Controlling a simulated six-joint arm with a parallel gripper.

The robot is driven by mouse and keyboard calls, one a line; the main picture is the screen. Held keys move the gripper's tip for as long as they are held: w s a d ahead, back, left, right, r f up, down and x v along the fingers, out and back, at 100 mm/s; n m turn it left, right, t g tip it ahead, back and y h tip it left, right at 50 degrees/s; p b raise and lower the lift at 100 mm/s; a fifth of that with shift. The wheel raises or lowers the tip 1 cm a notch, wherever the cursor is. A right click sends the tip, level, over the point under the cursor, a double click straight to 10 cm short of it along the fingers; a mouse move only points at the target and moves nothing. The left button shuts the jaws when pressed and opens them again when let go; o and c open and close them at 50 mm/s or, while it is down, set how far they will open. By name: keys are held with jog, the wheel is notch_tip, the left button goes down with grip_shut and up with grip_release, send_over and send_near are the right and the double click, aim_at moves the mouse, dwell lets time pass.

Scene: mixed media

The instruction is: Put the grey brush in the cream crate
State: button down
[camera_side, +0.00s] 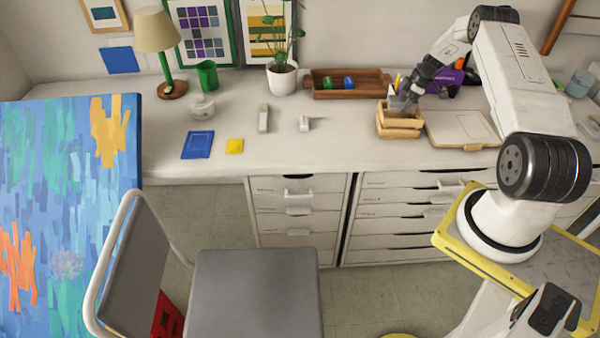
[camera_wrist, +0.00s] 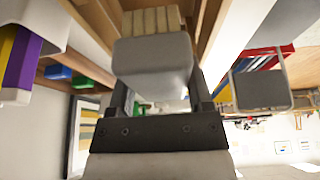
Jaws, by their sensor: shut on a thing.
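The cream crate (camera_side: 399,132), a small slatted wooden box, stands on the desk right of centre in the side view. My gripper (camera_side: 408,98) is over the crate, pointing down at its opening. It is shut on the grey brush (camera_side: 398,103), which shows as a small grey shape at the crate's top. In the wrist view, the brush (camera_wrist: 155,58) is a rounded grey block between my fingers (camera_wrist: 160,95). Cream strips show just beyond it. Whether the brush touches the crate's inside is hidden.
A wooden tray (camera_side: 378,84) with green and blue items is behind the crate. A purple box (camera_side: 442,80) stands behind right, and a flat beige board (camera_side: 463,128) lies to the right. Small grey items (camera_side: 304,124) lie farther left. The desk just left of the crate is clear.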

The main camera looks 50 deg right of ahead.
jog(key=shift+f, duration=3.75)
dwell(0.6)
grip_release()
jog(key=shift+v, duration=3.9)
